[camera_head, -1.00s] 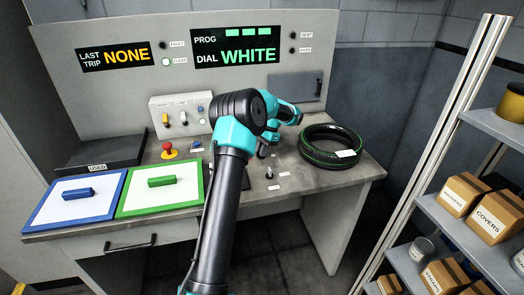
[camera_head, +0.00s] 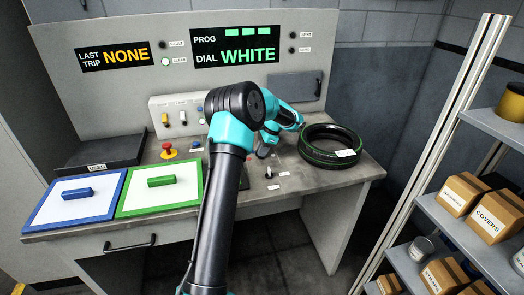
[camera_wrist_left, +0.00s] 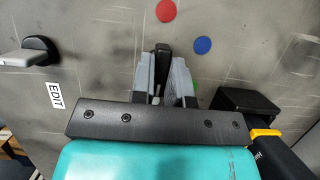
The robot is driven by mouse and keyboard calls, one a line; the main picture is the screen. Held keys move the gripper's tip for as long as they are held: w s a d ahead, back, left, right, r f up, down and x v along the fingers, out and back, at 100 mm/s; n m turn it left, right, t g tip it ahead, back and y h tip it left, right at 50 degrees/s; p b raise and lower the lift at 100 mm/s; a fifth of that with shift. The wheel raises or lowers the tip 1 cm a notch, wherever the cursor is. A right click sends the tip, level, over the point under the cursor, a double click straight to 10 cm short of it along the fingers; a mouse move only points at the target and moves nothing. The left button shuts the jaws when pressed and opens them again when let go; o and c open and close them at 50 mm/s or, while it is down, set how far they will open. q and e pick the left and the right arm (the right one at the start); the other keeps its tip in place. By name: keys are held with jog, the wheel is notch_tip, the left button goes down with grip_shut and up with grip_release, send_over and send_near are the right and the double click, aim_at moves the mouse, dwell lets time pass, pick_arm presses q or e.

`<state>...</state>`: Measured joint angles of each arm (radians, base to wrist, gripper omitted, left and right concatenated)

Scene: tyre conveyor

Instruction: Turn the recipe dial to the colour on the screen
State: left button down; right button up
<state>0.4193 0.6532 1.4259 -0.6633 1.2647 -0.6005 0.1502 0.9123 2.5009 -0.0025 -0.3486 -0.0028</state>
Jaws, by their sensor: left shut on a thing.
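The screen (camera_head: 236,46) on the back panel reads PROG with green bars and DIAL WHITE in green. My left gripper (camera_wrist_left: 164,62) is shut on the dark dial (camera_wrist_left: 163,49) at the worktop in the left wrist view. A red dot (camera_wrist_left: 166,10), a blue dot (camera_wrist_left: 203,45) and a partly covered green dot lie around the dial. In the head view my left gripper (camera_head: 263,152) is low over the worktop, right of my arm's elbow, and the dial is hard to make out there. My right gripper is not in view.
A black tyre (camera_head: 331,145) with a green ring lies right of the gripper. An EDIT label (camera_wrist_left: 54,95) is beside a lever switch (camera_wrist_left: 28,54). A red emergency button (camera_head: 168,151), blue tray (camera_head: 75,202) and green tray (camera_head: 161,190) are to the left. A shelf of boxes (camera_head: 462,194) stands at right.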

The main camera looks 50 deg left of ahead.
pick_arm(q)
jog(key=shift+f, duration=0.1)
jog(key=c, duration=1.1)
grip_release()
jog(key=v, duration=1.7)
jog(key=shift+r, duration=0.25)
jog(key=shift+d, duration=0.1)
